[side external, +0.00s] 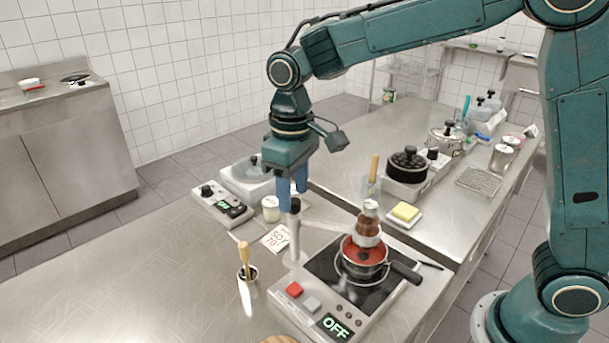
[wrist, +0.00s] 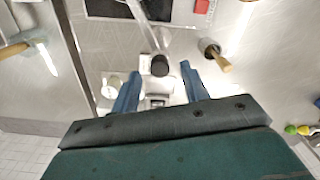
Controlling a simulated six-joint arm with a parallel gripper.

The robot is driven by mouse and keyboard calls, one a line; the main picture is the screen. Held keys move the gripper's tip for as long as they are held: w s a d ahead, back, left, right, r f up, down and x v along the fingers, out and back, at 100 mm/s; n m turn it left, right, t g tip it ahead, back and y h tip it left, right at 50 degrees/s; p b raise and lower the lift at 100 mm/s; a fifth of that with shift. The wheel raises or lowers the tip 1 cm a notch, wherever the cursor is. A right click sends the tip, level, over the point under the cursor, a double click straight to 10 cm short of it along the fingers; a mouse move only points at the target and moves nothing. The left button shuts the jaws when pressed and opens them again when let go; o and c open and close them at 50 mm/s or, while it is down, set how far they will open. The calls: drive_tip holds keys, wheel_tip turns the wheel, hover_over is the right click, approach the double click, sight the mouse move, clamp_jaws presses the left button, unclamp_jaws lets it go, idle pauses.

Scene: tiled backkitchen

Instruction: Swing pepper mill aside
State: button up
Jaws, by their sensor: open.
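The pepper mill (side external: 369,218), a brownish jar with a pale top, is held over a red-filled pan (side external: 362,255) in the side external view. A pale swing arm (side external: 328,226) joins it to a white upright post (side external: 294,240) with a dark knob (side external: 295,206) on top. The knob also shows in the wrist view (wrist: 160,65). My gripper (side external: 293,199) is open, pointing down at the post top. Its blue fingers (wrist: 160,72) appear on either side of the knob, with space at both sides. I cannot tell how far down they reach around it.
The pan sits on a black hotplate (side external: 322,262) reading OFF. A cup with a wooden-handled tool (side external: 247,284) stands left of the post. A small jar (side external: 271,208), a scale (side external: 222,206) and a note card (side external: 275,239) are close by. Butter (side external: 404,212) lies right. The front-left counter is clear.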

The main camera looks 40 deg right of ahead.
drive_tip(key=shift+f, duration=0.75)
clamp_jaws()
drive_tip(key=shift+n, duration=0.5)
drive_tip(key=n, duration=0.5)
drive_tip(key=shift+r, duration=0.1)
drive_tip(key=n, duration=0.6)
drive_tip(key=shift+a, duration=0.1)
